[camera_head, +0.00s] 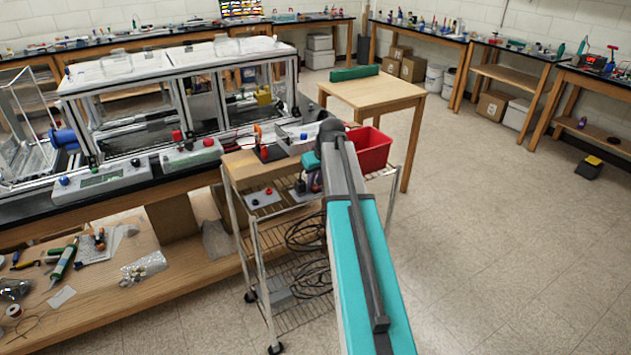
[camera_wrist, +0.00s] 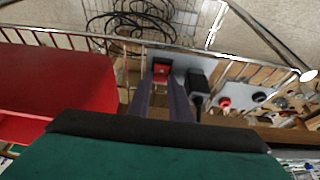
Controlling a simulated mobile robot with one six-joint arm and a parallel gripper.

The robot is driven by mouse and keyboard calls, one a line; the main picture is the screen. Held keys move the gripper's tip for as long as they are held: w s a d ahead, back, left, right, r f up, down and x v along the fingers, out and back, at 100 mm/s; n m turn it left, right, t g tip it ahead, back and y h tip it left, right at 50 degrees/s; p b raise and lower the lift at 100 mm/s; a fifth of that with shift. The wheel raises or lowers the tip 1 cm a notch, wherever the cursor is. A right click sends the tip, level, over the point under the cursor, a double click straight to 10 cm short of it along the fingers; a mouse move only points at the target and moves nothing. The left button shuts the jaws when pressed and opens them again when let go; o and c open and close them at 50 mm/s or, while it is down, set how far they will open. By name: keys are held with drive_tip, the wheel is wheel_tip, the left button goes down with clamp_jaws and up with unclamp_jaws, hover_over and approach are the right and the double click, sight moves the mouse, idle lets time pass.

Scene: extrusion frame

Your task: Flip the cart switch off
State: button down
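The cart (camera_head: 248,165) has a wooden top and wire shelves. In the wrist view, a red switch (camera_wrist: 161,69) in a dark housing sits on a grey panel (camera_wrist: 180,72), with a black plug (camera_wrist: 197,82) beside it on the right. My gripper (camera_wrist: 160,84) is open and empty. Its two dark purple fingers point at the panel, and the red switch shows between and just beyond their tips. I cannot tell whether they touch the panel. In the head view, my arm hides the switch and most of the gripper.
A red bin (camera_head: 371,148) stands at the cart's right end and fills the left of the wrist view (camera_wrist: 55,80). A small box with red and dark knobs (camera_head: 263,199) lies near the cart's front edge. Black cables (camera_head: 307,235) lie on the wire shelf below. Open floor lies to the right.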

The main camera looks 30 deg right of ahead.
drive_tip(key=shift+s+f+b, duration=0.1)
drive_tip(key=shift+b, duration=0.25)
drive_tip(key=shift+s+f+t+b, duration=0.1)
drive_tip(key=shift+s+t+b, duration=0.05)
drive_tip(key=shift+t+b, duration=0.45)
drive_tip(key=t+b, duration=0.1)
drive_tip(key=b, duration=0.1)
drive_tip(key=shift+s+b, duration=0.2)
drive_tip(key=shift+b, duration=0.1)
drive_tip(key=shift+t+b, duration=0.5)
drive_tip(key=shift+b, duration=0.1)
drive_tip(key=c, duration=1.9)
unclamp_jaws()
drive_tip(key=shift+o, duration=0.2)
drive_tip(key=b+v, duration=0.1)
drive_tip(key=v, duration=1.3)
